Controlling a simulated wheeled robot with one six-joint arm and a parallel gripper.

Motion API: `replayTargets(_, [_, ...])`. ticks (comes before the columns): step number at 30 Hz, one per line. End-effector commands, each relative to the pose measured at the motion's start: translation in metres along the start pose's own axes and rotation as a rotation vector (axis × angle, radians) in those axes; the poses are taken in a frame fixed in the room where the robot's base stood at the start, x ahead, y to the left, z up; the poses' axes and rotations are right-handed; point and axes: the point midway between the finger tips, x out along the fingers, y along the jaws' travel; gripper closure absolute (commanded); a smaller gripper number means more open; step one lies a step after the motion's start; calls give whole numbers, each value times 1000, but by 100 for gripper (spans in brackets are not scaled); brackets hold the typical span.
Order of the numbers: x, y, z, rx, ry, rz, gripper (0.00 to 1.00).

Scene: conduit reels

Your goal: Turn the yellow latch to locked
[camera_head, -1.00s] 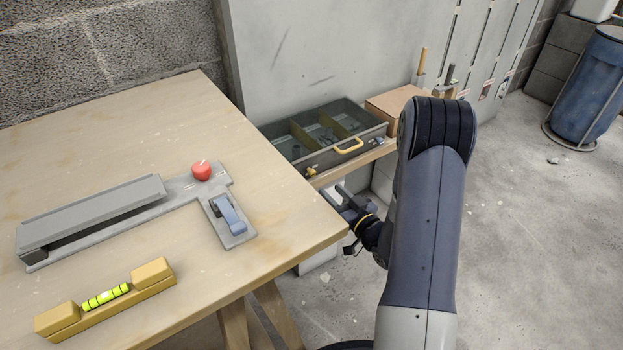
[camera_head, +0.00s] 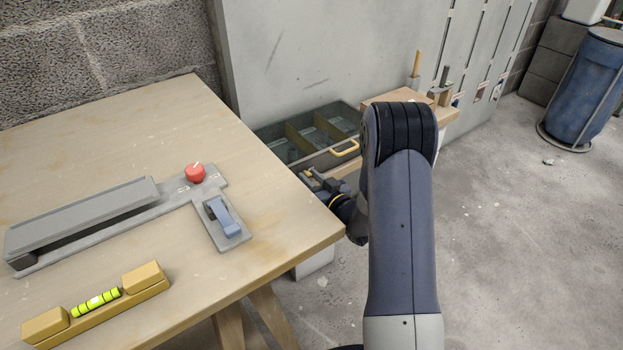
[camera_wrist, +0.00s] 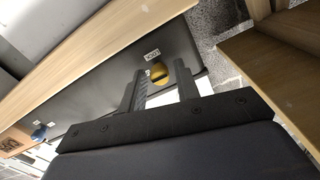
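The yellow latch (camera_wrist: 158,73) is a small rounded knob on the dark front of the grey box, below a small white label in the wrist view. My gripper (camera_wrist: 160,86) is open, with its two fingers apart. In the wrist view the latch shows between and just beyond the fingertips; I cannot tell whether they touch it. In the head view my gripper (camera_head: 308,179) is beside the table's right edge, in front of the box (camera_head: 320,160), and the latch is hidden there.
The box's yellow handle (camera_head: 345,149) is near my gripper. A blue knob (camera_wrist: 38,133) shows in the wrist view.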

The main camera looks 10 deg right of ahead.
Motion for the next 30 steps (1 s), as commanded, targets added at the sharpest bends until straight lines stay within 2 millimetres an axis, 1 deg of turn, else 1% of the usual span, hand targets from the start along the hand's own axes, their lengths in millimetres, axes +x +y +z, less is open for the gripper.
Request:
replayTargets(1, [0, 0, 0, 0, 0, 0, 74])
replayTargets(11, [0, 0, 0, 0, 0, 0, 100])
replayTargets(18, [0, 0, 0, 10, 0, 0, 100])
replayTargets(22, [0, 0, 0, 45, 0, 0, 100])
replayTargets(26, [0, 0, 0, 111, 0, 0, 100])
replayTargets(30, [0, 0, 0, 216, 0, 0, 100])
